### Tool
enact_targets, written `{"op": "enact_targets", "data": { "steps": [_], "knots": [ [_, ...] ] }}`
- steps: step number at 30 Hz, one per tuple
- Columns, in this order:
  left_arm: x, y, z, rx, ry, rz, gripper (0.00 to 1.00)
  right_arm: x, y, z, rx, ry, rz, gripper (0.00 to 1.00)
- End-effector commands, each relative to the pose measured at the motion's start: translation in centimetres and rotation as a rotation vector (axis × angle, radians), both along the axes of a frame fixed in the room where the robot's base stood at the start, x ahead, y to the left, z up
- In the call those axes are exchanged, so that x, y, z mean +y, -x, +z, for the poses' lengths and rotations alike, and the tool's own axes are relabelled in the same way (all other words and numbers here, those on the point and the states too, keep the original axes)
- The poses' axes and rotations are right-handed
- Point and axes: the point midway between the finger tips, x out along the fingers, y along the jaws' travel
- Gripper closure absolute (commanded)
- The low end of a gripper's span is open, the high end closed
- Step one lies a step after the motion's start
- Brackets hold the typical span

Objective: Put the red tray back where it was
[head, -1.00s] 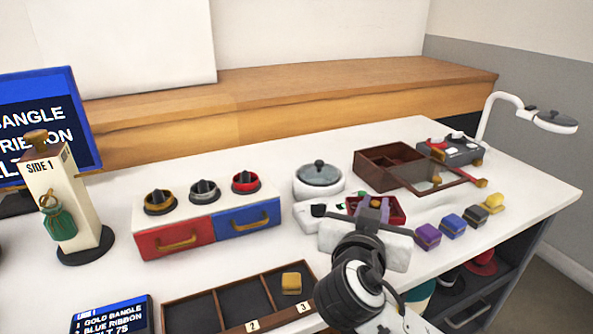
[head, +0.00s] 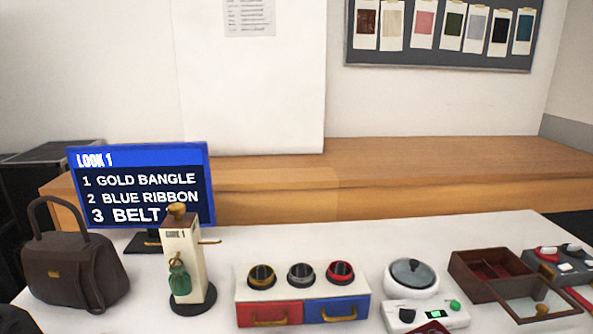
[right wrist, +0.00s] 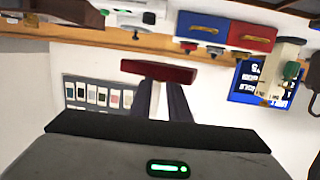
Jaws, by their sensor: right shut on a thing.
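The red tray (right wrist: 158,72) shows edge-on as a dark red bar at the fingertips in the right wrist view. My right gripper (right wrist: 161,84) is shut on it. In the head view only a small dark red piece, apparently the tray (head: 432,327), shows at the bottom edge, in front of the white scale (head: 452,317). The rest of the tray and my right gripper are out of that view. My left gripper is in neither view.
A white unit with red and blue drawers (head: 268,314) stands left of the scale. A round lidded pot (head: 412,281) is behind the scale. A brown box with an open glass lid (head: 467,262) is to the right. A cream post (head: 181,246) and handbag (head: 70,272) stand left.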

Motion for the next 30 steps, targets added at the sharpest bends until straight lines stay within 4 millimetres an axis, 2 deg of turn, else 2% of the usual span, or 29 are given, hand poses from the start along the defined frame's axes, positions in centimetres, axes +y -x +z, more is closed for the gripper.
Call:
{"op": "enact_targets", "data": {
  "steps": [30],
  "knots": [
    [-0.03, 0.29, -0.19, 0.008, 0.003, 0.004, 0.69, -0.01, 0.02, -0.05, -0.002, -0.003, -0.002, 1.00]
  ]
}}
